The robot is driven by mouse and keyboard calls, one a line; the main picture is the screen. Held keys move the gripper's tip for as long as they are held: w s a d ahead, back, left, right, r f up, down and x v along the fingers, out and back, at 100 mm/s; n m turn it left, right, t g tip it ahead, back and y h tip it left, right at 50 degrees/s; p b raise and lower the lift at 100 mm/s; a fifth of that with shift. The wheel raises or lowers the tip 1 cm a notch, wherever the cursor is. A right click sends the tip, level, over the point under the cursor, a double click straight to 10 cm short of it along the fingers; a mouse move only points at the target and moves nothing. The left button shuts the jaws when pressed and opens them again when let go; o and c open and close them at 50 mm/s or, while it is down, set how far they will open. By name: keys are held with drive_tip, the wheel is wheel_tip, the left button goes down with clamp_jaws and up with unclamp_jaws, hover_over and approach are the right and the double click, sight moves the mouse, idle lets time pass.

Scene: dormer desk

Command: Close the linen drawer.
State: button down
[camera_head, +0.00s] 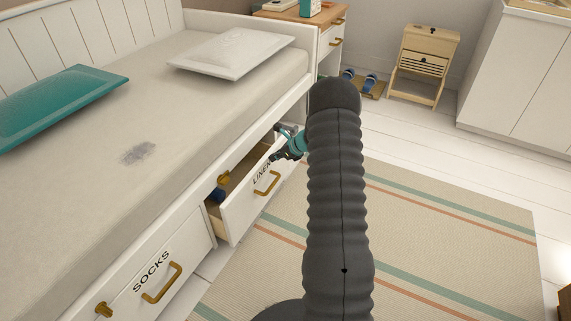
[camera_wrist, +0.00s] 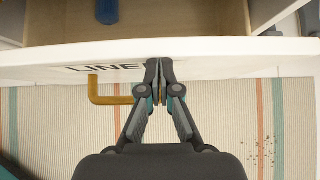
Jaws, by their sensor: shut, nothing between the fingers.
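The linen drawer (camera_head: 254,196) stands pulled out from under the bed in the head view, with its label and a brass handle (camera_head: 267,183) on the white front. In the wrist view, the drawer front (camera_wrist: 215,56) runs across the picture, with its brass handle (camera_wrist: 108,97) left of my gripper. My gripper (camera_wrist: 160,64) is shut and empty, its fingertips at the drawer front just right of the label; I cannot tell whether they touch. In the head view, my gripper (camera_head: 283,153) is at the drawer's far end, partly hidden by my arm. A blue item (camera_wrist: 107,11) lies inside the drawer.
The socks drawer (camera_head: 152,279) is to the near left, under the bed (camera_head: 200,120). A striped rug (camera_head: 430,215) covers the floor before the drawers. A small wooden cabinet (camera_head: 424,65) and blue slippers (camera_head: 360,79) stand farther back.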

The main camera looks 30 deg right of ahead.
sight(266, 155)
drive_tip(key=shift+w+a, duration=0.55)
drive_tip(key=shift+w, duration=0.25)
drive_tip(key=shift+w+a, duration=0.5)
drive_tip(key=shift+w, duration=0.25)
drive_tip(key=shift+s, duration=0.1)
